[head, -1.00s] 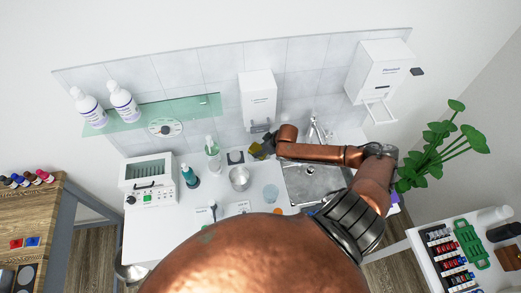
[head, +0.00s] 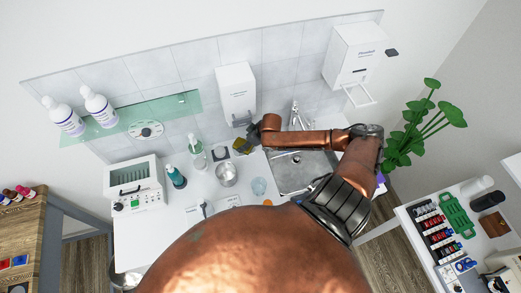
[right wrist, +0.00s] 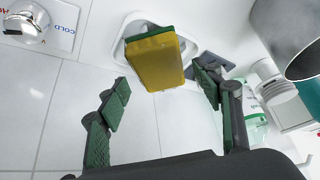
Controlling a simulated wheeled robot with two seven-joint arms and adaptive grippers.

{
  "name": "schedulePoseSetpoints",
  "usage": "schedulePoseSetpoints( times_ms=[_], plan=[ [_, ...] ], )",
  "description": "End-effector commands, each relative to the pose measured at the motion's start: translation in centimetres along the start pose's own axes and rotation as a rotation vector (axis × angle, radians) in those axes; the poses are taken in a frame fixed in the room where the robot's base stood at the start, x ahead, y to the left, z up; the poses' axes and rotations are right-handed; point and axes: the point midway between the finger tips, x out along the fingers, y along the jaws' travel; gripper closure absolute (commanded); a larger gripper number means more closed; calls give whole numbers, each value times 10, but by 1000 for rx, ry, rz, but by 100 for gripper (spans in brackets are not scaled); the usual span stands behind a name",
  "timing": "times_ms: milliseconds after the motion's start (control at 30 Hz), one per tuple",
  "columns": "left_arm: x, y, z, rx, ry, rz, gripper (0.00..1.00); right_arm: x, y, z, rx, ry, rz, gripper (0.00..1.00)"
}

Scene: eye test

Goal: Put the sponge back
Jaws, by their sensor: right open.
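The yellow sponge (head: 242,147) with a green layer is at the back of the white counter, left of the sink. In the right wrist view the sponge (right wrist: 155,62) stands tilted over a white oval dish (right wrist: 130,28); whether it rests fully in the dish I cannot tell. My right gripper (head: 253,134) is just beside the sponge in the head view. In the right wrist view the green-padded fingers of this gripper (right wrist: 163,84) are spread apart, one on each side of the sponge, with gaps visible. My left gripper is not in view.
The sink (head: 300,172) lies right of the sponge, with a faucet (head: 296,115) behind it. A metal cup (head: 226,175), a clear cup (head: 259,186) and bottles (head: 196,152) stand nearby. A wall dispenser (head: 236,92) hangs close behind the gripper.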

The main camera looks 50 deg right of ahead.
Motion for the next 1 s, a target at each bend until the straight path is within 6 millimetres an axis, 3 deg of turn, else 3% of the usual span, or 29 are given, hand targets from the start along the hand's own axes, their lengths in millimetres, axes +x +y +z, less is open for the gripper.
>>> schedulePoseSetpoints(
  times_ms=[200,500,700,1000],
  plan=[
    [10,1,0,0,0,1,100,-22,0,46,1,-8,0,40],
    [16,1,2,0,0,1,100,-50,0,91,0,-6,0,40],
    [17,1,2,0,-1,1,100,-59,0,104,0,-3,-1,40],
    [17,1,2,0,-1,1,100,-60,0,106,0,-2,-1,40]
  ],
)
